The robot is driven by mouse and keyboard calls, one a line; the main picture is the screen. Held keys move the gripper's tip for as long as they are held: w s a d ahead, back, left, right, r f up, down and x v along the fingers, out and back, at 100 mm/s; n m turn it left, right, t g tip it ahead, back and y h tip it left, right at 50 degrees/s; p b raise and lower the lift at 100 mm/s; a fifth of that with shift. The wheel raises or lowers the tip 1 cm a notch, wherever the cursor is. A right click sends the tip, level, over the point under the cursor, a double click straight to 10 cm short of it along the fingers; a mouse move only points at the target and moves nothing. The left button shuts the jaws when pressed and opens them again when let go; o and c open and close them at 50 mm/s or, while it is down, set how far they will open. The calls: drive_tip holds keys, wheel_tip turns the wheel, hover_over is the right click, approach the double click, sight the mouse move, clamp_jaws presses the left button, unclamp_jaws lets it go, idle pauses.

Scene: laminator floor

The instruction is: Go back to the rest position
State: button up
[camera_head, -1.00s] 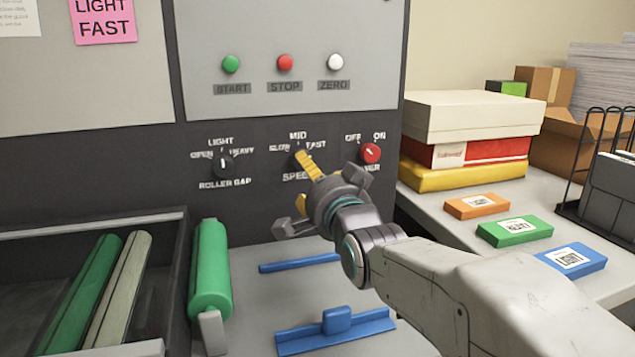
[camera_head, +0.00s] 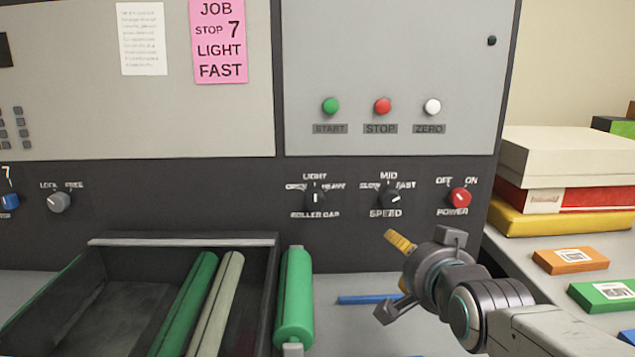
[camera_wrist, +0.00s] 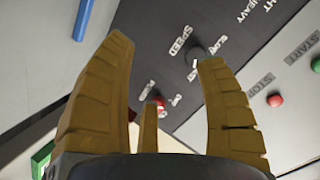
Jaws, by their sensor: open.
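My gripper (camera_head: 400,262) is in front of the lower part of the machine, below and right of the speed knob. In the wrist view its yellow fingers (camera_wrist: 165,75) are spread apart with nothing between them. The black speed knob (camera_head: 390,198) is clear of the fingers and its pointer is turned toward FAST. It also shows in the wrist view (camera_wrist: 195,55), beyond the fingertips. The roller gap knob (camera_head: 315,198) points up at LIGHT.
A dark tray (camera_head: 100,243) with a green and a pale roller lies at lower left. A green roller (camera_head: 294,310) stands beside it. Stacked boxes (camera_head: 565,148), an orange packet (camera_head: 571,260) and a green packet (camera_head: 606,296) lie on the right counter. A pink note (camera_head: 219,40) reads JOB STOP 7 LIGHT FAST.

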drive_tip(key=s+f+n+g+p, duration=0.1)
drive_tip(key=s+n+g+p, duration=0.7)
drive_tip(key=s+p, duration=0.6)
drive_tip(key=s+g, duration=0.2)
drive_tip(key=s, duration=0.7)
drive_tip(key=shift+n, duration=0.3)
drive_tip(key=shift+s, duration=0.1)
